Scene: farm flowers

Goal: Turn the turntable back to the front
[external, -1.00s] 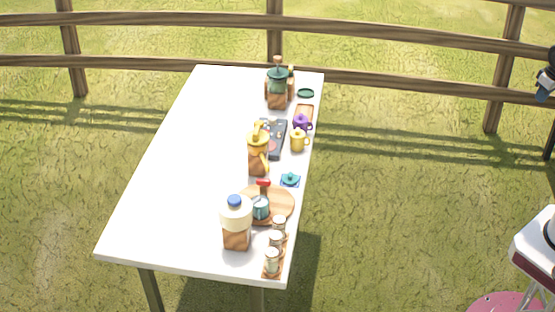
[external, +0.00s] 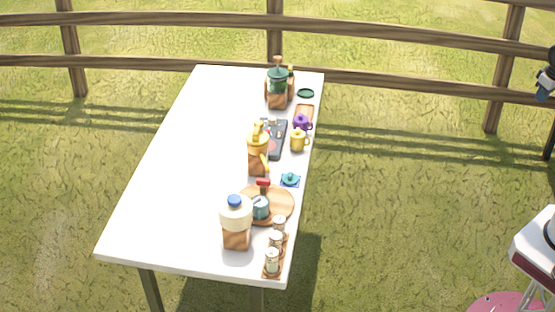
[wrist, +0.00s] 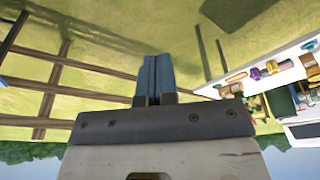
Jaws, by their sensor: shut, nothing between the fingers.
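The turntable is a round wooden disc (external: 284,204) near the front right part of the white table in the external view. A teal mug (external: 260,208) stands on its left part, and an upright piece with a red top (external: 263,183) is at its back edge. A jar with a blue cap hides part of its left side. My gripper (wrist: 155,80) is shut and empty in the wrist view, its blue fingers together over grass. In the external view, part of my arm shows at the right edge, well away from the turntable.
On the white table (external: 165,185) stand the blue-capped jar (external: 236,222), a yellow-topped dispenser (external: 258,150), several small jars (external: 272,262), a yellow mug (external: 298,140) and a purple mug (external: 301,122). The table's left half is clear. A wooden fence (external: 400,35) runs behind.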

